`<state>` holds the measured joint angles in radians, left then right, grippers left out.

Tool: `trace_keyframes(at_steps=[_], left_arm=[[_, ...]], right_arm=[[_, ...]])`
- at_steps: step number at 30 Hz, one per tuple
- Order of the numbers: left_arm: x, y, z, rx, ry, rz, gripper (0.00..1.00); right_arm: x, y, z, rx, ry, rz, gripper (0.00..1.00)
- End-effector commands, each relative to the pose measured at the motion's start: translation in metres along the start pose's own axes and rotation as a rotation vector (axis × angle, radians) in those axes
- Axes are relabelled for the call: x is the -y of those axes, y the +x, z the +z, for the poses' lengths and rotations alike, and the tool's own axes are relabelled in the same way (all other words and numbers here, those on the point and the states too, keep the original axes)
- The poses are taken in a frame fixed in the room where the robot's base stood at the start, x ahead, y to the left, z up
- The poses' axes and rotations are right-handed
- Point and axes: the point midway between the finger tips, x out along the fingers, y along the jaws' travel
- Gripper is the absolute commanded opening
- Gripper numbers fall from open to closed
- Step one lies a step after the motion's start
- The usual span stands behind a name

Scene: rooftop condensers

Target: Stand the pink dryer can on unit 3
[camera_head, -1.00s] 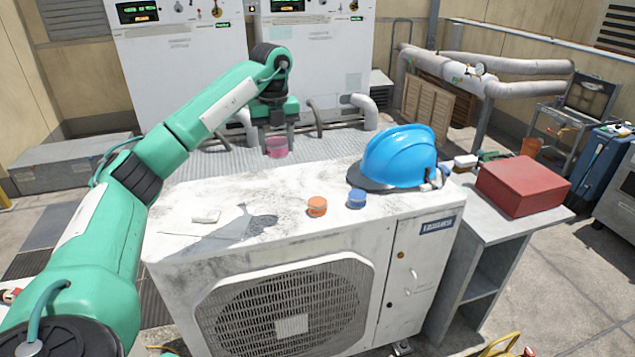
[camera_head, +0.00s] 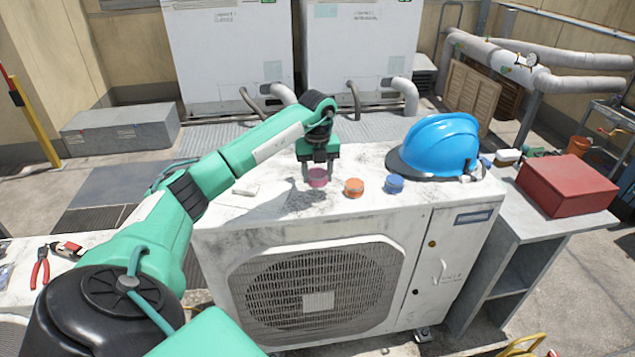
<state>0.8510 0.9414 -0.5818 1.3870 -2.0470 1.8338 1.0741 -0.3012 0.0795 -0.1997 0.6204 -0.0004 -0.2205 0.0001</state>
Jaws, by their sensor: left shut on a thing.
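The pink dryer can (camera_head: 317,178) is a small, short cylinder between the fingers of my left gripper (camera_head: 318,170). My left gripper is shut on it, pointing down over the white top of a condenser unit (camera_head: 345,203). The can is upright, at or just above that top; I cannot tell whether it touches. An orange can (camera_head: 354,188) and a blue can (camera_head: 394,184) stand in a row to its right. I cannot read a unit number on this condenser. My right gripper is not in view.
A blue hard hat (camera_head: 438,147) sits on the unit's right part. A red box (camera_head: 567,186) stands on a grey side stand further right. Red-handled pliers (camera_head: 40,267) lie at the far left. The front of the unit's top is clear.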

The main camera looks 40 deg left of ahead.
Motion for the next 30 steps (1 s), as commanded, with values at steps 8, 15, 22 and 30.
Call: trace_keyframes(at_steps=[8,15,22,30], left_arm=[[0.000,0.026,-0.001,-0.002,0.001,0.001,0.26],[0.000,0.041,0.000,0.001,0.000,-0.002,0.26],[0.000,0.045,0.000,0.001,0.001,-0.001,0.26],[0.000,0.044,0.000,0.001,0.001,-0.001,0.71]], right_arm=[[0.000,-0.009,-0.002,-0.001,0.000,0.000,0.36],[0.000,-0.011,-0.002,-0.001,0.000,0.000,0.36],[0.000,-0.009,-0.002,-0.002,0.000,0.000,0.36],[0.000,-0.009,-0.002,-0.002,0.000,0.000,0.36]])
